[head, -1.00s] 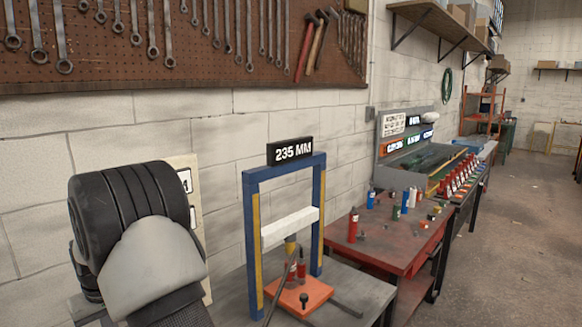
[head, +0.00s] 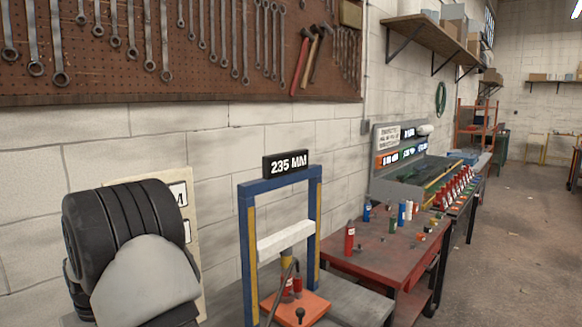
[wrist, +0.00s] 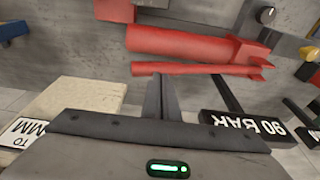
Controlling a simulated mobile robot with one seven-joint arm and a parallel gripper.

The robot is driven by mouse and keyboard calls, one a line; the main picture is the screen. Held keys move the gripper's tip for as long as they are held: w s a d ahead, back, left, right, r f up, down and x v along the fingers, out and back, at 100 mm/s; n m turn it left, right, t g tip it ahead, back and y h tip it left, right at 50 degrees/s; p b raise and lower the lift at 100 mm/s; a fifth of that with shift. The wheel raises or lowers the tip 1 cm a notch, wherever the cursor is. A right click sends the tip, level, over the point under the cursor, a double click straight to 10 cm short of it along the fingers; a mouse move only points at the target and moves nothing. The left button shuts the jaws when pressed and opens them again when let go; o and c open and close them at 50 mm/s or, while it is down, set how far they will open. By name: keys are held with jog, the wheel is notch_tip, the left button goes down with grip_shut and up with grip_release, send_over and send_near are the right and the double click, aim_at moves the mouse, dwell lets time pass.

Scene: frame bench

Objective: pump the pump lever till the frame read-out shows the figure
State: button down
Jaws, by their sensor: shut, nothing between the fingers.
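The blue press frame (head: 246,240) stands on a grey bench in the head view. Its black read-out (head: 285,163) on top shows 235 MM. A white crossbar (head: 283,240) spans the uprights, above an orange base (head: 312,303). A thin dark rod (head: 281,285), seemingly the pump lever, slants down in front of the red cylinders. A pale card (head: 188,200) is mostly hidden behind my arm; in the wrist view its print (wrist: 32,132) reads TO and MM, with no figure legible. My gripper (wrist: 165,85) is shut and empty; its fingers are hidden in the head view.
The wrist view shows a red cylinder (wrist: 185,45), a thinner red bar (wrist: 200,69) and a black 90 BAR sign (wrist: 245,129) near the gripper. A red table (head: 385,262) with small bottles stands right of the frame. Open floor lies farther right.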

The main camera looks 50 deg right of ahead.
jog(key=b+x, duration=0.1)
jog(key=x, duration=0.1)
jog(key=s+b+x, duration=0.1)
jog(key=x, duration=0.1)
jog(key=b+x, duration=0.2)
jog(key=x, duration=0.1)
jog(key=shift+s+a+f, duration=0.1)
jog(key=shift+s+f, duration=0.15)
jog(key=shift+f, duration=0.05)
jog(key=shift+w+p+v, duration=0.25)
jog(key=shift+p+v, duration=0.6)
jog(key=shift+v, duration=0.45)
jog(key=shift+w+p+v, duration=0.3)
jog(key=shift+p+v, duration=0.5)
jog(key=shift+v, duration=0.5)
jog(key=shift+w+p+v, duration=0.25)
jog(key=shift+p+v, duration=0.6)
jog(key=shift+v, duration=0.5)
jog(key=shift+w+r, duration=0.1)
jog(key=shift+r, duration=0.1)
jog(key=shift+w+p+v, duration=0.25)
jog(key=shift+p+v, duration=0.6)
jog(key=shift+v, duration=0.4)
jog(key=shift+w+p+v, duration=0.25)
jog(key=shift+p+v, duration=0.6)
jog(key=shift+v, duration=0.35)
jog(key=shift+r, duration=0.1)
